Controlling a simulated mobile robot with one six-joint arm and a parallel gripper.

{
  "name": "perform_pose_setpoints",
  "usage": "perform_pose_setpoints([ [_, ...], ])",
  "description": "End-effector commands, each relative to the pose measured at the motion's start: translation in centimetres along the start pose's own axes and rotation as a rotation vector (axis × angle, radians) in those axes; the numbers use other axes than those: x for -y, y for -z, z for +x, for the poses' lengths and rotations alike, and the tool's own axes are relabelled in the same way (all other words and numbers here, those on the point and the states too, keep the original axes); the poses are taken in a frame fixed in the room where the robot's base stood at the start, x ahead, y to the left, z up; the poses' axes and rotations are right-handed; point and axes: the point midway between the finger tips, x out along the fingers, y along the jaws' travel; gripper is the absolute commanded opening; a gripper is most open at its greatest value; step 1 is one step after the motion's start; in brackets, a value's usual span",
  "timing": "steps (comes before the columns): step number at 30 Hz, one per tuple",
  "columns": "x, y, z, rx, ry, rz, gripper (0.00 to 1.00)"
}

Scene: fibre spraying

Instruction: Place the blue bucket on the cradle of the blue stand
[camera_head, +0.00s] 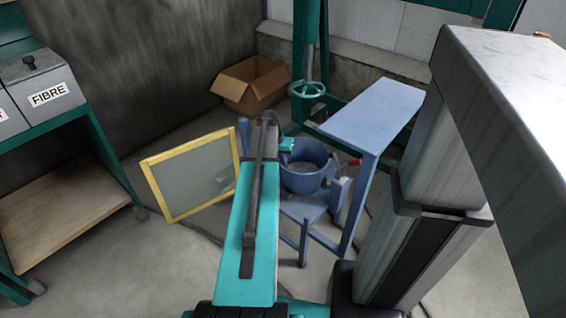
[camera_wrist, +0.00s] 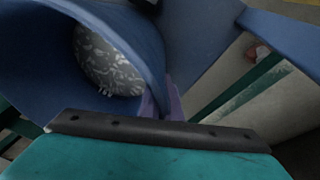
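The blue bucket (camera_head: 305,168) is in the middle of the head view, upright or nearly so, at the low part of the blue stand (camera_head: 305,207). Whether it rests in the cradle or hangs just above it, I cannot tell. In the wrist view the bucket (camera_wrist: 150,45) fills the upper left, with grey, pale-flecked material inside. My gripper (camera_head: 287,145) is at the bucket's left rim. In the wrist view its teal body and dark edge (camera_wrist: 155,130) lie close against the bucket's lower side.
A taller blue table-like part (camera_head: 372,112) rises right of the bucket. A yellow-framed panel (camera_head: 190,175) leans at left. An open cardboard box (camera_head: 250,85) stands behind. A teal frame with a handwheel (camera_head: 307,90) is close behind the bucket. The FIBRE bench (camera_head: 70,120) is far left.

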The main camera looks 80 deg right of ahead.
Motion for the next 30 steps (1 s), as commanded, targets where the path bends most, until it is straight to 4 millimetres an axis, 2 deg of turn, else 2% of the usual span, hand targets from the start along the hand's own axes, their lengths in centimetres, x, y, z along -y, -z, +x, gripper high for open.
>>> perform_pose_setpoints([
  [5,-0.1,0.1,0.0,-0.002,-0.002,0.0,0.0],
  [9,-0.1,0.0,0.1,0.0,0.0,0.001,0.22],
  [21,-0.1,0.1,-0.1,0.0,0.0,0.001,0.22],
  [26,-0.1,0.1,-1.3,-0.001,0.0,0.001,0.22],
  [30,-0.1,0.1,-3.1,-0.001,0.0,0.001,0.22],
])
